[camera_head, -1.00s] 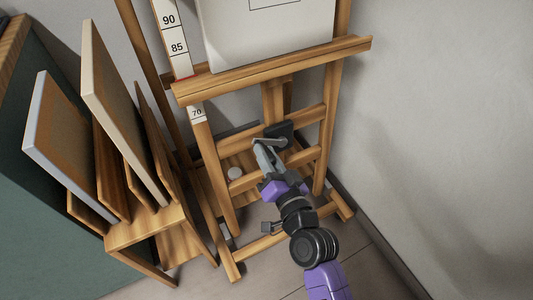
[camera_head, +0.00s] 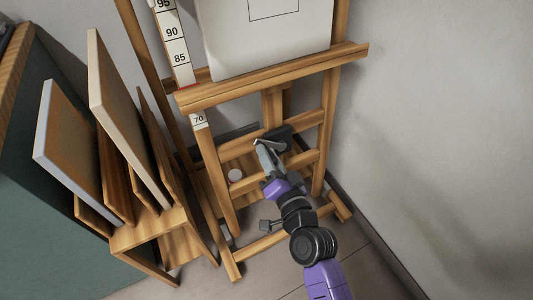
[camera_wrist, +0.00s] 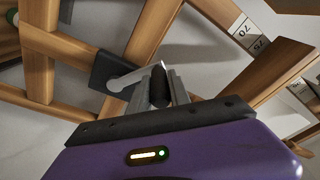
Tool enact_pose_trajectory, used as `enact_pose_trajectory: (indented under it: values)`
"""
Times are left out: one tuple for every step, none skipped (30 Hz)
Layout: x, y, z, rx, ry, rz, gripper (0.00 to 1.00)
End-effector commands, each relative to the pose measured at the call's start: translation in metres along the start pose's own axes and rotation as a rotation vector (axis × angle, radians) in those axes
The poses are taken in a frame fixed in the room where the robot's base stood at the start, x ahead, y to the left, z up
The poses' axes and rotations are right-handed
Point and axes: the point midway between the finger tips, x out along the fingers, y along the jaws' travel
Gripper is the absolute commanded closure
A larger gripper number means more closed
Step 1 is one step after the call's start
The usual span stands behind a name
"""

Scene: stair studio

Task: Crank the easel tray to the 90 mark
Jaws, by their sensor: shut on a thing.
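The wooden easel's tray (camera_head: 275,74) is a horizontal ledge bearing a pale canvas. A white scale (camera_head: 176,45) runs up the easel's left side; 85, 90 and 95 show above the tray and 70 below. A red mark (camera_head: 187,86) shows at the tray's upper left, a little below 85. The crank's dark housing (camera_head: 279,138) is on the lower frame, and its silver arm (camera_wrist: 126,78) points toward my gripper (camera_head: 262,148). In the wrist view, my gripper's fingers (camera_wrist: 158,96) are shut around the dark crank knob (camera_wrist: 158,84).
A wooden rack (camera_head: 150,232) with several upright panels stands close on the left, beside a green cabinet (camera_head: 45,220). A plain wall (camera_head: 430,130) is on the right.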

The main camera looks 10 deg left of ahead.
Motion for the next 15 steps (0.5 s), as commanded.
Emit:
enact_pose_trajectory:
  values:
    - [0.001,-0.003,-0.013,0.031,0.010,0.010,1.00]
    - [0.001,-0.003,-0.015,0.055,0.010,0.014,1.00]
    - [0.001,-0.004,-0.019,0.089,0.011,0.020,1.00]
    - [0.002,-0.004,-0.022,0.115,0.012,0.024,1.00]
    - [0.002,-0.004,-0.025,0.143,0.014,0.029,1.00]
    - [0.003,-0.004,-0.029,0.180,0.015,0.035,1.00]
    - [0.003,-0.004,-0.031,0.208,0.016,0.040,1.00]
    - [0.004,-0.004,-0.034,0.236,0.017,0.044,1.00]
    - [0.004,-0.004,-0.037,0.274,0.018,0.050,1.00]
    - [0.005,-0.003,-0.040,0.303,0.018,0.054,1.00]
    - [0.005,-0.002,-0.042,0.330,0.019,0.059,1.00]
    - [0.006,-0.002,-0.045,0.368,0.020,0.065,1.00]
    - [0.006,-0.001,-0.048,0.397,0.021,0.069,1.00]
    - [0.006,0.000,-0.050,0.424,0.021,0.074,1.00]
    - [0.007,0.001,-0.053,0.461,0.022,0.080,1.00]
